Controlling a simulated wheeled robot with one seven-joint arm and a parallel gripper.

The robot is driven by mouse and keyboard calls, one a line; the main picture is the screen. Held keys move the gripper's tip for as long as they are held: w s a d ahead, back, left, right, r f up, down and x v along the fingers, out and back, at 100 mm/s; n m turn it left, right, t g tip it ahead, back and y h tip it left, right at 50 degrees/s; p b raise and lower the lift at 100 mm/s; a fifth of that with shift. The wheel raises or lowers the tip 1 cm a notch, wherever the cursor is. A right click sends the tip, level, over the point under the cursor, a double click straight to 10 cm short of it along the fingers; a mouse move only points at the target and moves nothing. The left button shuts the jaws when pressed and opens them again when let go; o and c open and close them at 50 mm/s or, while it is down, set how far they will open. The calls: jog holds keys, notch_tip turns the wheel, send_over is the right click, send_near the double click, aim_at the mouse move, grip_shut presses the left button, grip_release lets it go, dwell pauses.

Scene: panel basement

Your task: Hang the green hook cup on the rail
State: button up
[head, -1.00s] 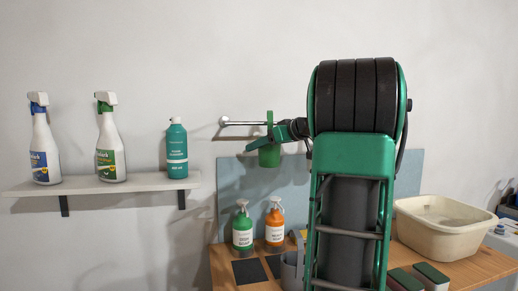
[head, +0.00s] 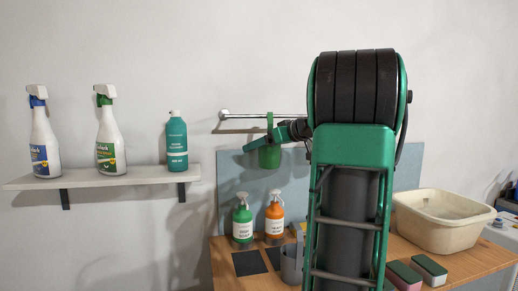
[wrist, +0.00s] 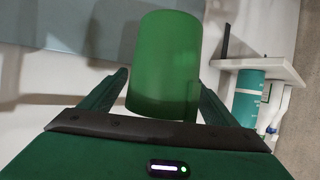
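The green hook cup (head: 269,158) is at the wall right of the shelf. Its hook strip (head: 270,122) rises to the rail (head: 246,115), and its top is about level with the bar. I cannot tell whether the hook bears on the rail. The rail runs sideways from a round end cap; my arm hides its right part. My gripper (head: 251,145) is at the cup's side. In the wrist view the cup (wrist: 166,62) stands between the two fingers of my gripper (wrist: 164,78), whose tips appear to touch both its sides. The hook is out of sight there.
A shelf (head: 110,179) at left holds two spray bottles (head: 43,140) (head: 108,140) and a teal bottle (head: 177,143).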

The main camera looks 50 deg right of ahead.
jog(key=shift+s, duration=0.1)
jog(key=v, duration=1)
jog(key=shift+s, duration=0.25)
jog(key=shift+a, duration=0.1)
